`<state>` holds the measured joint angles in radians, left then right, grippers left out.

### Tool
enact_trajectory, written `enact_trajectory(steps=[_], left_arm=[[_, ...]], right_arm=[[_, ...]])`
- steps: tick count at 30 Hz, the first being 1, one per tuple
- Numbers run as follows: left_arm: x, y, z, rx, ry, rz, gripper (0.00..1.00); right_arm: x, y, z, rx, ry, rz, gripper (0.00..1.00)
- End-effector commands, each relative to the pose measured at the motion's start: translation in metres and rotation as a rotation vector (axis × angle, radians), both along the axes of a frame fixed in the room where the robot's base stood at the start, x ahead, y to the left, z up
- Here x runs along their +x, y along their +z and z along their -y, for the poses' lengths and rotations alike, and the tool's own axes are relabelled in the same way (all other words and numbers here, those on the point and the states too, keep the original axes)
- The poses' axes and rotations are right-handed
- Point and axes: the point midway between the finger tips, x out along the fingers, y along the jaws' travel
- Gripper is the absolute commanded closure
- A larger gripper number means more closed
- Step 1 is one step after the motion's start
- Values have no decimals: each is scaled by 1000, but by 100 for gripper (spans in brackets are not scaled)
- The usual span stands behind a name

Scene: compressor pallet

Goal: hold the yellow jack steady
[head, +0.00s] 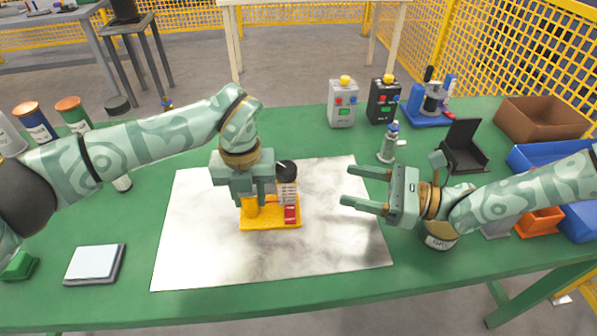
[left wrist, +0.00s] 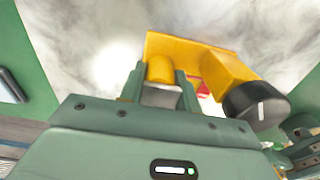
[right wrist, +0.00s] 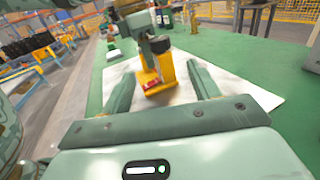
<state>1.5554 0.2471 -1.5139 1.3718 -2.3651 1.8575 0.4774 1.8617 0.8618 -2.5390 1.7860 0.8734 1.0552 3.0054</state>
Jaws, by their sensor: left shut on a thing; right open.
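The yellow jack (head: 262,224) stands upright on the white sheet, with a yellow plate base, a red block and a black round knob (head: 287,171). It also shows in the left wrist view (left wrist: 185,52) and the right wrist view (right wrist: 167,70). My left gripper (head: 256,195) comes down over it from above. Its fingers are shut around the short yellow post (left wrist: 160,69) and hide part of the jack. My right gripper (head: 347,185) is open and empty, right of the jack and apart from it, its fingers pointing toward it.
The white sheet (head: 200,255) is mostly bare. A pale square pad (head: 94,263) lies at left. A small grey-green fitting (head: 387,148) and a black open box (head: 465,160) stand behind my right arm. Two button boxes (head: 342,105) stand at the back; bins (head: 540,120) at right.

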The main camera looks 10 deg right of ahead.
Motion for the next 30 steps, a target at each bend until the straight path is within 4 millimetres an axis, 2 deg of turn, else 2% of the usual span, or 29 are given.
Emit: enact_trajectory(steps=[5,12,16,21,29,30], left_arm=[[-1,0,0,0,-1,-2,100],[-1,0,0,0,-1,-2,100],[-1,-1,0,0,-1,-2,100],[-1,-1,0,0,-1,-2,100],[0,-1,0,0,0,-2,100],[0,-1,0,0,0,-2,100]], right_arm=[[10,-1,-27,4,3,-8,39],[31,0,-75,2,3,-5,39],[40,0,-94,0,3,-3,39],[45,0,-106,1,1,-4,39],[45,0,-107,0,1,-3,39],[45,0,-107,0,1,-3,47]])
